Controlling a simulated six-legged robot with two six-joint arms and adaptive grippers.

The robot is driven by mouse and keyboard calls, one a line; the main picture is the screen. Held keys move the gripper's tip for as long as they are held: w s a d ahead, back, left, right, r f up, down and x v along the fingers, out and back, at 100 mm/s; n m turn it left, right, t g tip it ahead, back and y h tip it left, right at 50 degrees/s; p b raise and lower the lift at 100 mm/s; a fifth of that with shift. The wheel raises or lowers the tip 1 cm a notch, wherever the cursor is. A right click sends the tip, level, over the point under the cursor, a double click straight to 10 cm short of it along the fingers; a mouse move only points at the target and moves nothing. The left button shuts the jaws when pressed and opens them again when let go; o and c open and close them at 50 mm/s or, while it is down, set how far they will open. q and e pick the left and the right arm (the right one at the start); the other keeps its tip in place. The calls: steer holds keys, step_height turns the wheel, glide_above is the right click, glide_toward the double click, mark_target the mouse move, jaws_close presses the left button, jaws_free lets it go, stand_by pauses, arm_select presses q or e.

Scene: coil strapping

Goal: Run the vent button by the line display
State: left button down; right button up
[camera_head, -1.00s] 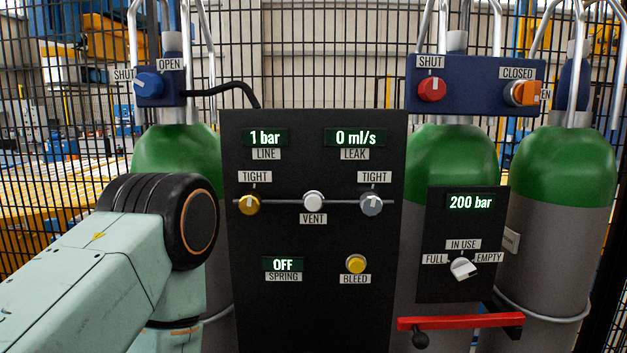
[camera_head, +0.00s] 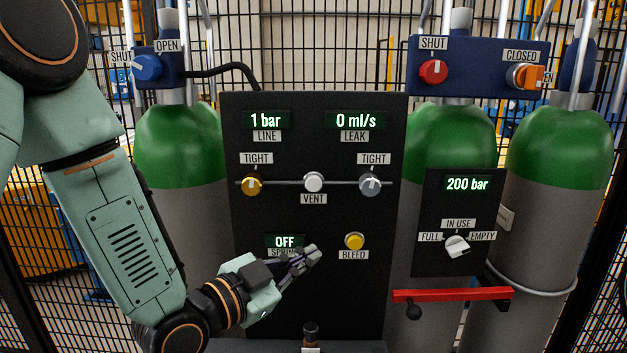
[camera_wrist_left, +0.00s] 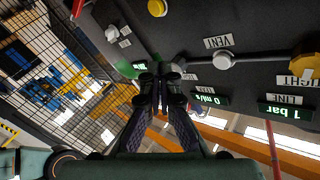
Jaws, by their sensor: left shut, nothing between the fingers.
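The white vent button (camera_head: 313,182) sits mid-panel on a grey pipe, above its VENT label, between the yellow and grey TIGHT knobs. It also shows in the left wrist view (camera_wrist_left: 223,61). The line display (camera_head: 266,120) reads 1 bar, at the upper left of the black panel (camera_head: 330,290). My left gripper (camera_head: 312,254) is shut and empty in front of the panel, below the vent button and apart from it. It partly covers the SPRING label. In the left wrist view the shut fingers (camera_wrist_left: 158,82) point at the panel. My right gripper is not in view.
The leak display (camera_head: 356,120) reads 0 ml/s. The yellow bleed button (camera_head: 354,241) is right of my gripper. A second panel (camera_head: 430,255) with a 200 bar display and a red lever (camera_head: 450,294) stand at the right. Green-topped cylinders (camera_head: 180,145) stand behind.

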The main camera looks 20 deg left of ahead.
mark_target(314, 184)
arm_select(q)
step_height(314, 184, up, 7)
steer(key=m+t+h, duration=0.1)
steer(key=m+h, duration=0.1)
steer(key=shift+d+r+t, duration=0.2)
steer(key=shift+d+t, duration=0.05)
steer(key=shift+t, duration=0.05)
steer(key=shift+w, duration=0.2)
steer(key=shift+w+a, duration=0.4)
steer(key=shift+w, duration=0.95)
steer(key=shift+w+a, duration=0.4)
steer(key=shift+w, duration=1)
steer(key=shift+w+a, duration=0.4)
steer(key=shift+w, duration=0.95)
steer(key=shift+w, duration=0.1)
steer(key=shift+w+a+f, duration=0.1)
steer(key=shift+w+a, duration=0.05)
steer(key=shift+w, duration=0.2)
